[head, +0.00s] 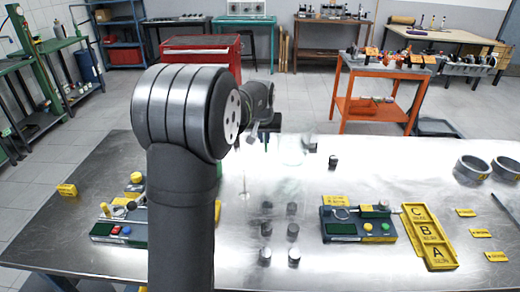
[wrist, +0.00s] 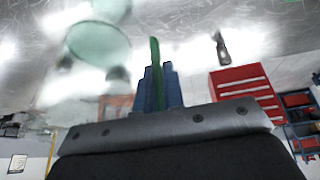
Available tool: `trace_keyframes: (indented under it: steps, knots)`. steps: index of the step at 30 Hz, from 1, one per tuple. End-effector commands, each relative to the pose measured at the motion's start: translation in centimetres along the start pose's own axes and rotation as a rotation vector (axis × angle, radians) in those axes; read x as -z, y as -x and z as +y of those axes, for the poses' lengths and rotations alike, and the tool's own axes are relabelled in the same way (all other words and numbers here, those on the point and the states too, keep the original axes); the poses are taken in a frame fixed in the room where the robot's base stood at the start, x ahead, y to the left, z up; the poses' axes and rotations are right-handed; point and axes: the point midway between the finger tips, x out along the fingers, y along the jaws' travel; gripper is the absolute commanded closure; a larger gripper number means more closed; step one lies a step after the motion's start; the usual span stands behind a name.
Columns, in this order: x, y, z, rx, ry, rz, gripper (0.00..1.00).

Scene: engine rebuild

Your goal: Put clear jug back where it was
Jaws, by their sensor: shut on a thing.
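The clear jug (head: 293,150) is a pale, see-through shape right of my gripper (head: 262,138), near the table's far edge in the head view. In the wrist view the jug (wrist: 97,43) is greenish and blurred, at upper left, with its round outline apart from the fingers. My gripper (wrist: 157,88) has blue fingers shut on a thin, upright green piece (wrist: 155,58). I cannot tell whether this piece belongs to the jug. My arm hides part of the gripper in the head view. I cannot tell whether the jug touches the table.
The steel table (head: 300,185) carries several dark cylinders (head: 292,230) in the middle and one (head: 333,162) farther back. A device (head: 358,224) and yellow A-B-C tray (head: 430,240) stand at right, with grey rings (head: 472,169) beyond. Another device (head: 120,225) is left.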

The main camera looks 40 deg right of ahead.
Motion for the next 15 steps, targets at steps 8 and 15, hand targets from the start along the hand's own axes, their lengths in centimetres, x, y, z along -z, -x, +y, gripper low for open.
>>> trace_keyframes:
  steps: [8, 15]
  knots:
    - [0.7, -2.0, -2.3, 0.0, 0.001, 0.0, 1.0]
    - [-0.4, -4.5, -2.4, 0.0, 0.0, -0.002, 1.0]
